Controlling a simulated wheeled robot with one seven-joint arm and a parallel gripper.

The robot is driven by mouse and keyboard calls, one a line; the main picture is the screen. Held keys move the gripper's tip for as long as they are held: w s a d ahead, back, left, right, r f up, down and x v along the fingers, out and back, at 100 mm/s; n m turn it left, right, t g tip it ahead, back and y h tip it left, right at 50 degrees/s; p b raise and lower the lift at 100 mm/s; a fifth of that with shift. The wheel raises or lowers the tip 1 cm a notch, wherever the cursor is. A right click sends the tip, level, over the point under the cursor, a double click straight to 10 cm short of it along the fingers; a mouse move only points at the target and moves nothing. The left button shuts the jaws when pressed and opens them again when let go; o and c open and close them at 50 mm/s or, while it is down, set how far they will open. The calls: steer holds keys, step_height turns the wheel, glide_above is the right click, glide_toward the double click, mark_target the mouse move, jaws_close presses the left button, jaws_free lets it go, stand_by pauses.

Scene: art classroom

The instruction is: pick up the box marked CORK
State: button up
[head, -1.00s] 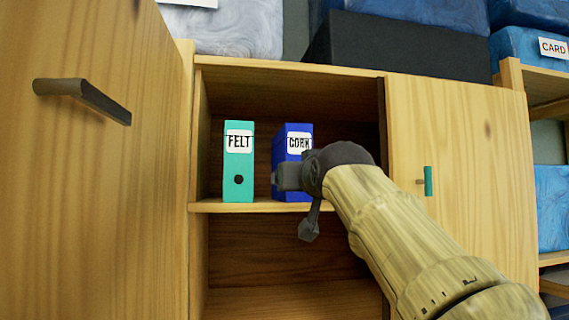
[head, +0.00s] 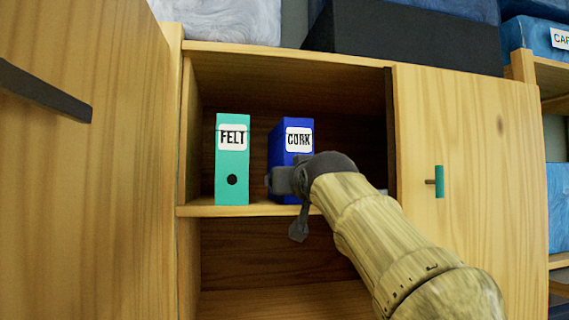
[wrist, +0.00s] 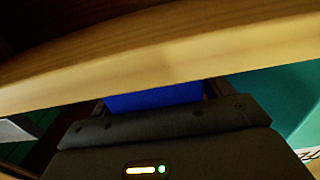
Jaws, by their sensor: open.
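The CORK box (head: 276,150) is a blue upright box with a white label, standing on the cabinet shelf. My gripper (head: 281,181) is at the front of its lower part and hides some of it. In the wrist view the blue box (wrist: 155,98) shows between the two open fingers. I cannot tell how deep the fingers reach along its sides. The box is upright on the shelf.
A teal FELT box (head: 232,175) stands close on the left, also in the wrist view (wrist: 285,100). The shelf board (head: 200,210) runs just under the boxes. An open door (head: 90,190) is at left, another door (head: 470,150) at right.

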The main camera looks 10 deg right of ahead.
steer(key=shift+s+a+r, duration=0.15)
steer(key=shift+s+a, duration=0.1)
steer(key=shift+s, duration=0.5)
steer(key=shift+w, duration=0.25)
steer(key=c, duration=1.3)
steer(key=shift+w+r, duration=0.15)
steer(key=shift+r, duration=1.7)
steer(key=s+b, duration=0.7)
steer(key=s, duration=1.1)
steer(key=shift+s+b, duration=0.2)
steer(key=shift+b, duration=0.2)
steer(key=shift+d+f, duration=0.1)
